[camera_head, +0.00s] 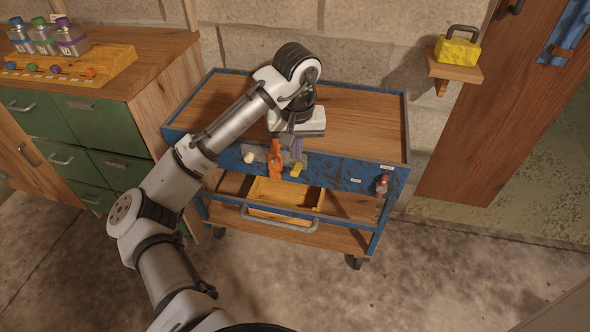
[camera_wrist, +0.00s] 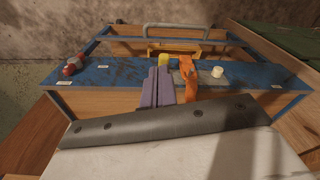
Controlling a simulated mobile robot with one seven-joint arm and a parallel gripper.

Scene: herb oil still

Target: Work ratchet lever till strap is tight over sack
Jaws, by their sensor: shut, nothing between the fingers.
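My gripper (camera_head: 297,155) is shut and empty at the blue front panel of a wooden-topped cart. Its two purple fingers lie side by side in the wrist view (camera_wrist: 158,75). An orange upright handle (camera_head: 275,160) stands just left of the fingers in the head view, and right of them in the wrist view (camera_wrist: 188,78). I cannot tell for sure whether it is the ratchet lever. A yellow piece (camera_head: 296,171) is just beyond the fingertips; whether they touch is unclear. I can make out no strap or sack.
The panel also carries a white knob (camera_head: 248,157) and a red handle (camera_head: 382,185). A yellow tray (camera_head: 285,192) sits below, behind a grey bar handle (camera_head: 280,223). A green-drawered cabinet (camera_head: 100,125) stands left. The cart's right top (camera_head: 370,125) is clear.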

